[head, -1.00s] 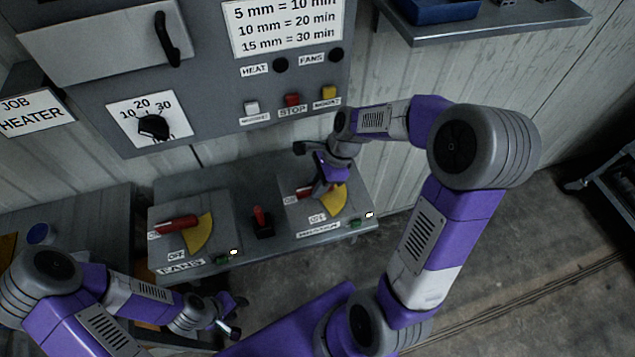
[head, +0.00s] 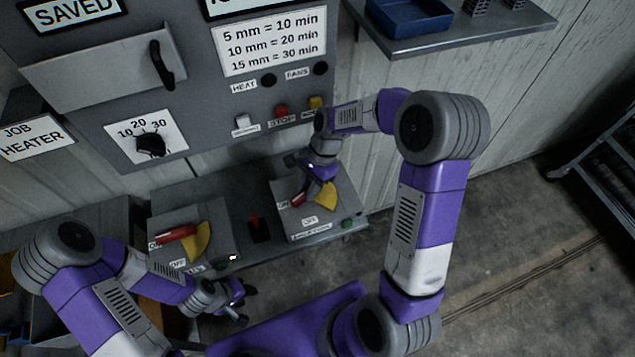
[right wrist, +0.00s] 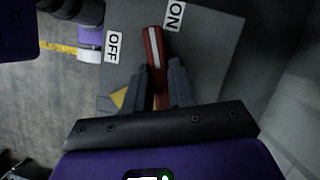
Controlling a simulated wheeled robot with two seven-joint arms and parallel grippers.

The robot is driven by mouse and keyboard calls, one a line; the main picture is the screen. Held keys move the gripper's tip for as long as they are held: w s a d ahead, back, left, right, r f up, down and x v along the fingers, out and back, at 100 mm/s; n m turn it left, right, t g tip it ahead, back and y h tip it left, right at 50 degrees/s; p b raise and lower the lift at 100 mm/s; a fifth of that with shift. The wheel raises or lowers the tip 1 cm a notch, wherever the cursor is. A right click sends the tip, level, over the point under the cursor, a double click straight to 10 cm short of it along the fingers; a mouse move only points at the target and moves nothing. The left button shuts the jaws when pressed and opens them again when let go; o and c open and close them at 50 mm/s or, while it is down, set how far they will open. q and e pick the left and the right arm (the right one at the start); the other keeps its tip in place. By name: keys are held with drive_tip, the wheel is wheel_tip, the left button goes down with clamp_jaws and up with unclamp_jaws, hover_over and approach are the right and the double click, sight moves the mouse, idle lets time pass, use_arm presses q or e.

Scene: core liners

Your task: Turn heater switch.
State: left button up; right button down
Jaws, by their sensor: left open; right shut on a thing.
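The right switch box (head: 345,202) has a red handle (head: 299,200), a yellow sector (head: 326,194) and ON and OFF labels; its bottom label is too blurred to read surely. My right gripper (head: 305,182) is shut on this handle. In the right wrist view the red handle (right wrist: 154,60) stands between the two fingers (right wrist: 162,88), with its tip close beside the ON label (right wrist: 174,15) and away from the OFF label (right wrist: 113,46). My left gripper (head: 241,301) is open and empty, low in front of the bench.
A second switch box (head: 217,221) with a red handle (head: 176,233) stands on the left of the bench. A small red lever (head: 256,226) stands between the boxes. The grey heater panel (head: 200,125) with buttons and a dial (head: 150,146) is above. A shelf (head: 480,32) juts out at upper right.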

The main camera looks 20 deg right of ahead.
drive_tip(key=shift+s+f+n+g+p, duration=0.1)
drive_tip(key=shift+f+n+g+p, duration=0.2)
drive_tip(key=shift+n, duration=0.4)
drive_tip(key=c, duration=1)
unclamp_jaws()
drive_tip(key=shift+o, duration=0.2)
drive_tip(key=shift+r, duration=0.15)
drive_tip(key=p+v, duration=0.1)
drive_tip(key=v, duration=0.6)
drive_tip(key=shift+r+p, duration=0.25)
drive_tip(key=shift+p, duration=0.15)
